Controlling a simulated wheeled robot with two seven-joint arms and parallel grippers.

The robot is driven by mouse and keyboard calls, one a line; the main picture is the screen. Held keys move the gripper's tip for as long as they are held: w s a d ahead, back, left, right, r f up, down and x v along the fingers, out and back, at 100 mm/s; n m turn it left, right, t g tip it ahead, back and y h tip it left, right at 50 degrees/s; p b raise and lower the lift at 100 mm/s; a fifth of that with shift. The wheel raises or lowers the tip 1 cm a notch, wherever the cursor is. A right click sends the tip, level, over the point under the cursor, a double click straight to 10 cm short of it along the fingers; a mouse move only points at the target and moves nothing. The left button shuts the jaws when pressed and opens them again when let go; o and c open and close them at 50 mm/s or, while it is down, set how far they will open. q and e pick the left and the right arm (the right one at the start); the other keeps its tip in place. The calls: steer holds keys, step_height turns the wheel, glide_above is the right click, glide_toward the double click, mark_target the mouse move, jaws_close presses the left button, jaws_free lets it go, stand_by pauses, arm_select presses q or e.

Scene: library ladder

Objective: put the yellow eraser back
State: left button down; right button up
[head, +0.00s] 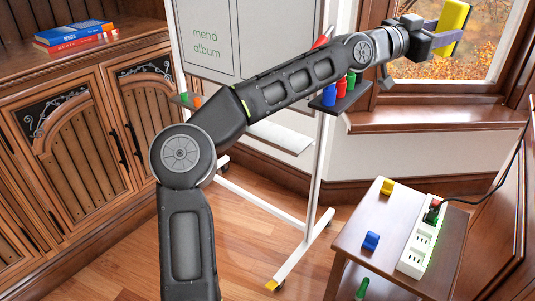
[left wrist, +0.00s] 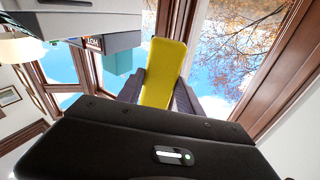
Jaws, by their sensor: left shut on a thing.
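The yellow eraser (head: 452,24) is held up in the air in front of the window, at the upper right of the head view. My left gripper (head: 436,40) is shut on it. In the left wrist view the yellow eraser (left wrist: 164,72) stands out between the two fingers (left wrist: 168,95). A whiteboard (head: 222,40) with the green words "mend album" stands on a white wheeled frame, left of the gripper and partly hidden by my left arm. A dark tray (head: 350,95) with blue, red and green pieces sits at its right side. My right gripper is not in view.
A small wooden table (head: 390,235) at lower right bears a white power strip (head: 418,250), a blue piece (head: 371,241) and a yellow piece (head: 387,187). A wooden cabinet (head: 75,130) with books (head: 78,36) stands at left. The window sill (head: 435,118) looks bare.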

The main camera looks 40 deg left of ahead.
arm_select(q)
steer(key=shift+s+a+f+b, duration=0.2)
steer(key=shift+s+a+b, duration=0.15)
steer(key=shift+s+b, duration=0.25)
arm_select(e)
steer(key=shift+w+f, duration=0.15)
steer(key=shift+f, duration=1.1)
arm_select(q)
steer(key=shift+w, duration=0.1)
